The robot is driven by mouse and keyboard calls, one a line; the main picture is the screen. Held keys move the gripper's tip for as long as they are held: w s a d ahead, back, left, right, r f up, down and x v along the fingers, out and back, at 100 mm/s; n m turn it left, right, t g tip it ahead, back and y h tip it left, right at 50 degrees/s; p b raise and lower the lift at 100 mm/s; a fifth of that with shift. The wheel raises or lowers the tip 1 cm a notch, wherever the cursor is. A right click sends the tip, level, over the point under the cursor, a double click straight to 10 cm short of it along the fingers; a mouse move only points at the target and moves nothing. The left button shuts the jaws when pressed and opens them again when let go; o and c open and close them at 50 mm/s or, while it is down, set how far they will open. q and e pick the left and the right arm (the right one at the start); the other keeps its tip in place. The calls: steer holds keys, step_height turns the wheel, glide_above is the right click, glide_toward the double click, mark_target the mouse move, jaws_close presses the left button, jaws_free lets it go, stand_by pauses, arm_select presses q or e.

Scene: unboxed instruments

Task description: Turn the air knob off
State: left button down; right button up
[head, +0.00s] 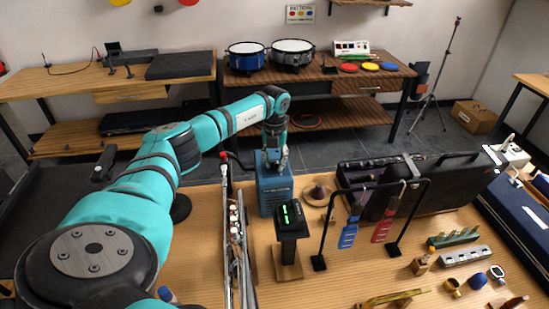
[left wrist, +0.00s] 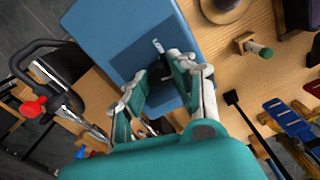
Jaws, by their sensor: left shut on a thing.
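The blue box (head: 268,196) stands upright on the wooden table, and its blue face (left wrist: 105,35) fills the top of the left wrist view. A dark knob (left wrist: 158,71) sits on a darker panel of that face, partly hidden by my fingers. A small pale mark or pointer (left wrist: 158,46) shows just beyond it. My left gripper (left wrist: 160,84) is shut on the knob, one finger on each side. In the head view my left gripper (head: 280,160) is at the top of the box, and the knob cannot be made out there. My right gripper is not in view.
A black stand with a green display (head: 290,220) is close in front of the box. A metal rail (head: 233,245) with a red-tipped end is to its left. A black rack with blue and red tags (head: 380,229) and an open dark case (head: 440,185) are to the right.

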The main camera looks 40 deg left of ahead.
mark_target(275, 163)
arm_select(q)
steer(key=shift+r+n+p, duration=0.1)
steer(key=shift+n+p, duration=0.4)
steer(key=shift+n, duration=1)
steer(key=shift+w, duration=0.1)
steer(key=c, duration=1.1)
jaws_free()
step_height(275, 163, up, 12)
